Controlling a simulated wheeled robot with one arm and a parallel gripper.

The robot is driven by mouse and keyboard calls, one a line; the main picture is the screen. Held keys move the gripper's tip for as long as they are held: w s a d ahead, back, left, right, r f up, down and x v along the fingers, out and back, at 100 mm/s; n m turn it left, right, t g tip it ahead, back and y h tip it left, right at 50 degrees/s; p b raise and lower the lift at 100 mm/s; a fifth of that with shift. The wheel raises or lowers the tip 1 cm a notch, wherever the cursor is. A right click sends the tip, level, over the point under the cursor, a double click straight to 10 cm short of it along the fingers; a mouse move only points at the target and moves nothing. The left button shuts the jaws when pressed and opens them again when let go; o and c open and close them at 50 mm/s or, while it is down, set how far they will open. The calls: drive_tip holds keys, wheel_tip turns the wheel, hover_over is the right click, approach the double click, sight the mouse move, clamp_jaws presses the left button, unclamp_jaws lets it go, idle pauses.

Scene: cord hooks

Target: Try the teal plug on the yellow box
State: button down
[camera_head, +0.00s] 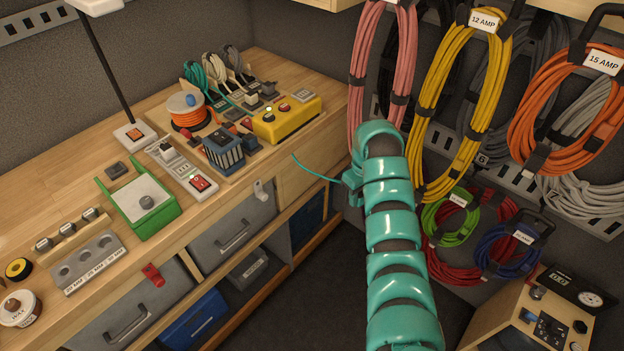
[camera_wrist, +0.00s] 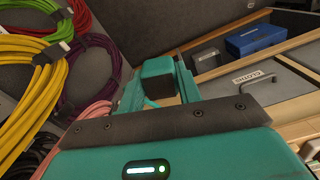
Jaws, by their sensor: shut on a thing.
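The yellow box (camera_head: 300,118) stands on the bench near its right end, with a small green light and red parts on its top. My gripper (camera_head: 352,182) is out over the floor, right of the bench edge and apart from the box. In the wrist view, my gripper (camera_wrist: 158,76) is shut on a dark teal block, the teal plug (camera_wrist: 157,82). A thin teal cord (camera_head: 314,174) runs from the bench edge to my gripper. The plug itself is hidden by my arm in the head view, and its prongs cannot be made out.
A blue ribbed block (camera_head: 222,153), an orange cord reel (camera_head: 188,112) and a power strip with a red switch (camera_head: 199,184) stand around the box. A green tray (camera_head: 140,203) is further left. Hanging yellow (camera_head: 462,90) and orange (camera_head: 560,110) cords crowd the right wall.

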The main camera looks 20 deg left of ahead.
drive_tip(key=s+d+f+m, duration=0.1)
drive_tip(key=d+m, duration=0.9)
drive_tip(key=d, duration=1.4)
drive_tip(key=shift+d+f+m+b, duration=0.3)
drive_tip(key=shift+f+m+b, duration=0.05)
drive_tip(key=shift+f+m, duration=0.05)
drive_tip(key=shift+a, duration=0.1)
